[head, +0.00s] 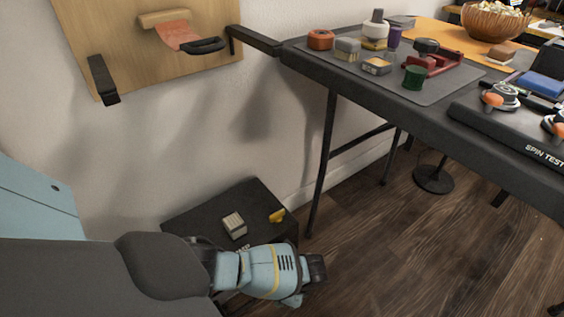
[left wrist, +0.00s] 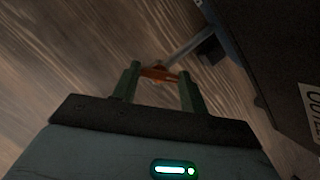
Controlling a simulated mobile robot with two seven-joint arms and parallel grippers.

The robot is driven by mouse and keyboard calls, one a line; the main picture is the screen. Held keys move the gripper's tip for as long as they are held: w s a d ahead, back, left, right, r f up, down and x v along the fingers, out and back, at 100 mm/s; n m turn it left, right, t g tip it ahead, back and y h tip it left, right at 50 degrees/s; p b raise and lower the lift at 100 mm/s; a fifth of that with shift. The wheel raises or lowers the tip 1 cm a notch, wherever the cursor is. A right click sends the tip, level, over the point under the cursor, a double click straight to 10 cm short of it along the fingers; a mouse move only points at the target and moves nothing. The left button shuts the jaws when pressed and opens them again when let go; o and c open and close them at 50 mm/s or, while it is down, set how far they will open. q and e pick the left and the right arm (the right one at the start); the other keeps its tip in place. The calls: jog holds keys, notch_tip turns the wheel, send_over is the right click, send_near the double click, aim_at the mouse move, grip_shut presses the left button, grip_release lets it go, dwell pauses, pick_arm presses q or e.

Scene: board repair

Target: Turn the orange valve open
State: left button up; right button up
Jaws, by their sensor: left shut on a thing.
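The orange valve (left wrist: 158,74) shows in the left wrist view as a small orange piece between the two dark green fingers of my left gripper (left wrist: 160,72). The gripper is shut on it, with one finger on each side. A grey bar or pipe (left wrist: 192,42) runs up and right from beside the valve. In the head view my left arm reaches low at the bottom, and the fingers and valve are hidden there. How far the valve is turned cannot be told. My right gripper is not in view.
A black box (head: 193,223) on the floor carries a small striped block and a yellow piece (head: 277,216). A dark surface with a white label (left wrist: 311,108) is close on the right of the wrist view. The black table (head: 455,135) and its legs stand at right. Wood floor is open.

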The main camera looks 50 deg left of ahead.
pick_arm(q)
jog(key=n, duration=0.2)
jog(key=n+g+h, duration=0.1)
jog(key=n, duration=0.2)
jog(key=shift+h, duration=0.3)
jog(key=shift+n+g+h, duration=0.3)
jog(key=shift+n, duration=0.6)
jog(key=shift+a, duration=0.1)
